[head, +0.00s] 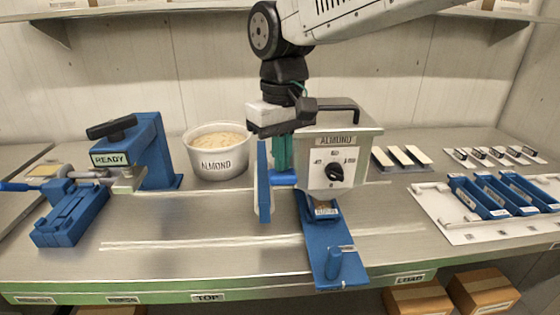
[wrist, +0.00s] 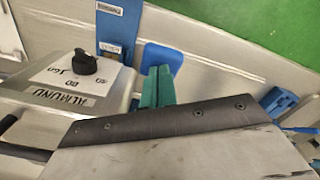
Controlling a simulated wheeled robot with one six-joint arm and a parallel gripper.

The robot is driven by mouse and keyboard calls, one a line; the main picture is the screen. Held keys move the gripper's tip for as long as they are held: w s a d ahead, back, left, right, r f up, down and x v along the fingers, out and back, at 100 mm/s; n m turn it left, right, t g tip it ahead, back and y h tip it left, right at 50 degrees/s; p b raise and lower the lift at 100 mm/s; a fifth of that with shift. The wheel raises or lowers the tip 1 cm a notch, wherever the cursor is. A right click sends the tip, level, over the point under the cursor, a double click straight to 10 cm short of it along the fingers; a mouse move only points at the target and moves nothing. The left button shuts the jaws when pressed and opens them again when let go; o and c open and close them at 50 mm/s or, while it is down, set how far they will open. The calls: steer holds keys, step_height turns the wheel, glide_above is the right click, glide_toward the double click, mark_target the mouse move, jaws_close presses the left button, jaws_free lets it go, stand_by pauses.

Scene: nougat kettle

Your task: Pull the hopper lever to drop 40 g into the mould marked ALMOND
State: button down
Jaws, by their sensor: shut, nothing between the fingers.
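The steel hopper box (head: 345,150), marked ALMOND, stands mid-bench with a black dial (head: 334,173) on its white face. The box also shows in the wrist view (wrist: 115,85). A blue upright paddle (head: 263,195) and a short blue bar stand at the box's left side, probably the lever. My gripper (head: 282,168) points down beside the box with its teal fingers shut and empty, just above or against the blue bar; contact is unclear. The fingers also show in the wrist view (wrist: 157,88), in front of a blue part. A small blue mould (head: 324,212) sits under the hopper; its label is unreadable.
A white tub marked ALMOND (head: 218,155) holds pale material. A blue press marked READY (head: 150,150) stands left. A white tray (head: 455,232) with several blue moulds lies right. Blue base (head: 325,250) reaches the bench front.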

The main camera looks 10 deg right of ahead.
mark_target(282, 175)
steer(key=shift+f, duration=2.05)
steer(key=shift+r, duration=5.05)
steer(key=shift+f, duration=0.35)
steer(key=s+d+f+m, duration=0.2)
steer(key=s+d+f, duration=0.1)
steer(key=s+d, duration=0.3)
steer(key=s+d+f+m+t, duration=0.1)
steer(key=s+d+f, duration=0.3)
steer(key=s+d, duration=0.3)
steer(key=s+d+f+m, duration=0.2)
steer(key=s+d+f, duration=0.1)
steer(key=s+d, duration=0.3)
steer(key=shift+s+d+f+m, duration=0.25)
steer(key=shift+d+m, duration=0.05)
steer(key=shift+d, duration=0.4)
